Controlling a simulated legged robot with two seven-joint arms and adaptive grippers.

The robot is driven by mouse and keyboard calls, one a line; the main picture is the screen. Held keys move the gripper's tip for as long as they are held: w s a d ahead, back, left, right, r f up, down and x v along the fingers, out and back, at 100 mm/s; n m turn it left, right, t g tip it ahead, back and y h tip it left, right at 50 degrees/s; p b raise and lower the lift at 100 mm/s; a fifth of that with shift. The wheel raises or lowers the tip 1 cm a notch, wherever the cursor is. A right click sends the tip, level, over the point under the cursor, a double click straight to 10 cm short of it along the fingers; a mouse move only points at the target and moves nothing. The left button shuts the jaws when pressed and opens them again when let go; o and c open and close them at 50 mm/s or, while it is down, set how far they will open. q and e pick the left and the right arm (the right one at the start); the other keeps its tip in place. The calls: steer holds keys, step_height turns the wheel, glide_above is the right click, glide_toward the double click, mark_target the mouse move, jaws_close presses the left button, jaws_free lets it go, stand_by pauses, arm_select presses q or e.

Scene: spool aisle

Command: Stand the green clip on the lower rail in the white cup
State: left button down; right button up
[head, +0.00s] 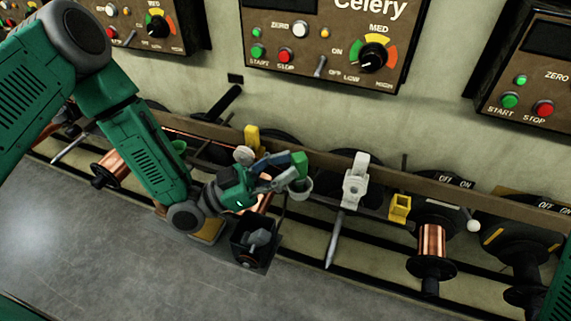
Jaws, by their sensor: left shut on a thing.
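My left gripper (278,174) reaches in from the left and is shut on the green clip (299,161), near the brown rail. The clip is upright, with its lower end at the mouth of the small white cup (301,189). I cannot tell whether its lower end is inside the cup or just above it. The gripper's fingers hide part of the clip. My right gripper is not in view.
A white clip (355,178) and a yellow cup (399,208) are to the right on the rail. A yellow clip (252,136) stands behind my gripper. A black box (240,246) stands below. Copper spools (432,240) flank the area. The grey table (90,240) is clear.

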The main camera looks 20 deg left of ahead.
arm_select(q)
steer(key=shift+d+f, duration=0.25)
steer(key=shift+d, duration=0.1)
steer(key=c, duration=1.2)
jaws_free()
steer(key=shift+a, duration=0.15)
steer(key=shift+a, duration=0.15)
steer(key=v, duration=0.7)
steer(key=shift+a+f, duration=0.2)
steer(key=shift+s, duration=0.1)
